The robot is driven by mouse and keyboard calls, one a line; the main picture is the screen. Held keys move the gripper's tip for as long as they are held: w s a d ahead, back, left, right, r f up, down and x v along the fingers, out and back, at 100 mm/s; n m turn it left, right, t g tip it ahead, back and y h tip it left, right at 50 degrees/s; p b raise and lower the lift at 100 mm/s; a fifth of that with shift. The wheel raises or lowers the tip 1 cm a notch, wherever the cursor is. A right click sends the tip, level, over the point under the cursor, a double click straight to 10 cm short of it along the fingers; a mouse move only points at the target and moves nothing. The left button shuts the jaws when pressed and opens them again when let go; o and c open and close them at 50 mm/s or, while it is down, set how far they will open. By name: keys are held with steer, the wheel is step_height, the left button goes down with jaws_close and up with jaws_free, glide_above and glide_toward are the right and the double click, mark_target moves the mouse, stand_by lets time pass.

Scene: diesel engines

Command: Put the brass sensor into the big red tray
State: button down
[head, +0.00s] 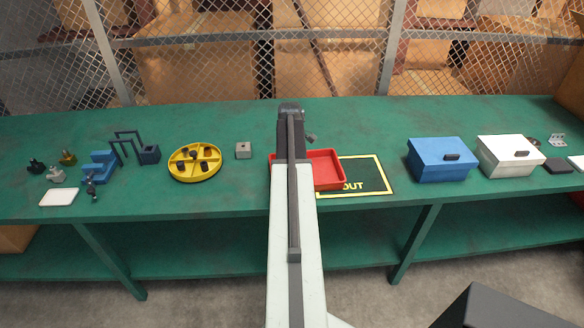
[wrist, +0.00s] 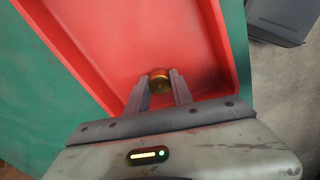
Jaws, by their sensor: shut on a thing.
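In the wrist view my gripper (wrist: 160,88) is shut on the brass sensor (wrist: 160,76), a small round brass-coloured piece between the two fingertips. The sensor is over the inside of the big red tray (wrist: 92,38), near one end wall. I cannot tell whether it touches the tray floor. In the head view the red tray (head: 325,168) stands on the green bench, partly behind my arm. My arm hides the gripper and the held sensor there.
A yellow round divided tray (head: 195,178) and a grey block (head: 243,150) stand left of the red tray. A yellow-edged black mat (head: 372,178) lies at its right. A blue box (head: 438,168) and a white box (head: 498,166) stand farther right. Several small parts lie at the left.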

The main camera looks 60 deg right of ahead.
steer(key=c, duration=1.1)
jaws_free()
step_height(320, 180, up, 12)
steer(key=p, duration=1.2)
steer(key=shift+r, duration=0.15)
